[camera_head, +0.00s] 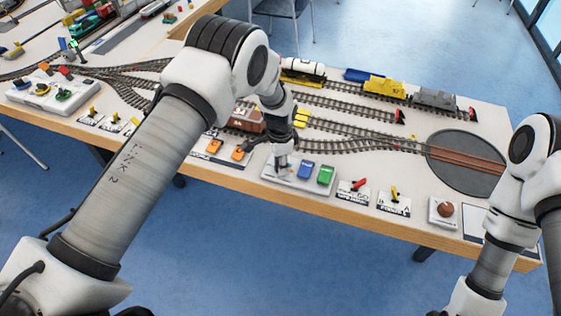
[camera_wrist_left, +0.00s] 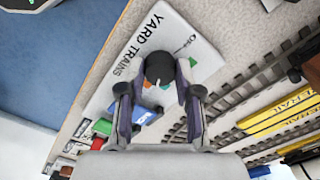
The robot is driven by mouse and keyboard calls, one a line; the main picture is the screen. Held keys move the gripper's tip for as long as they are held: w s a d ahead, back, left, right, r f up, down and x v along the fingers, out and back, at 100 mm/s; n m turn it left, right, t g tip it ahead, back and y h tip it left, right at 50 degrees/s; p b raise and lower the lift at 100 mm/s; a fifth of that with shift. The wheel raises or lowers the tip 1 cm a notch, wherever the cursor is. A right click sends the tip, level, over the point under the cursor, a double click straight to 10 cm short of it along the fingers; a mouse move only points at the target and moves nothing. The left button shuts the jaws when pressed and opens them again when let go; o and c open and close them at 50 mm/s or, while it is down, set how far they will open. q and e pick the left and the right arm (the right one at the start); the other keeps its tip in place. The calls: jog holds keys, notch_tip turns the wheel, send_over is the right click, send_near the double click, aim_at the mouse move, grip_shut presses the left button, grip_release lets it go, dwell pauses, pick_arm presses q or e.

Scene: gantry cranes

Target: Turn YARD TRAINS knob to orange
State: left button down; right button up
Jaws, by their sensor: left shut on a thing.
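The YARD TRAINS panel (camera_wrist_left: 118,62) is a white plate with black lettering in the left wrist view. It also shows near the front of the table in the head view (camera_head: 297,187). Its dark round knob (camera_wrist_left: 159,68) lies between the fingers of my left gripper (camera_wrist_left: 160,84), which is shut on it from above. A small orange mark (camera_wrist_left: 191,62) and a green mark show beside the knob. The fingers and the knob hide other marks. In the head view, my left gripper (camera_head: 282,168) is down at the panel's left end. My right gripper is out of view.
A blue block (camera_head: 305,171) and a green block (camera_head: 325,175) stand right of the gripper. Small lever plates (camera_head: 353,191) line the front edge. Tracks with a yellow wagon (camera_head: 384,86) run behind. A grey turntable (camera_head: 463,163) is at right.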

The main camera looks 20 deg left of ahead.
pick_arm(q)
jog(key=shift+s+f+m, duration=0.1)
jog(key=shift+s+m, duration=0.05)
jog(key=shift+m, duration=0.65)
jog(key=shift+s+f+m, duration=0.1)
jog(key=shift+s+m, duration=0.05)
jog(key=shift+m, duration=0.65)
jog(key=c, duration=0.8)
grip_release()
jog(key=shift+w, duration=0.2)
jog(key=shift+r, duration=0.2)
notch_tip(320, 180, up, 12)
jog(key=shift+f, duration=0.15)
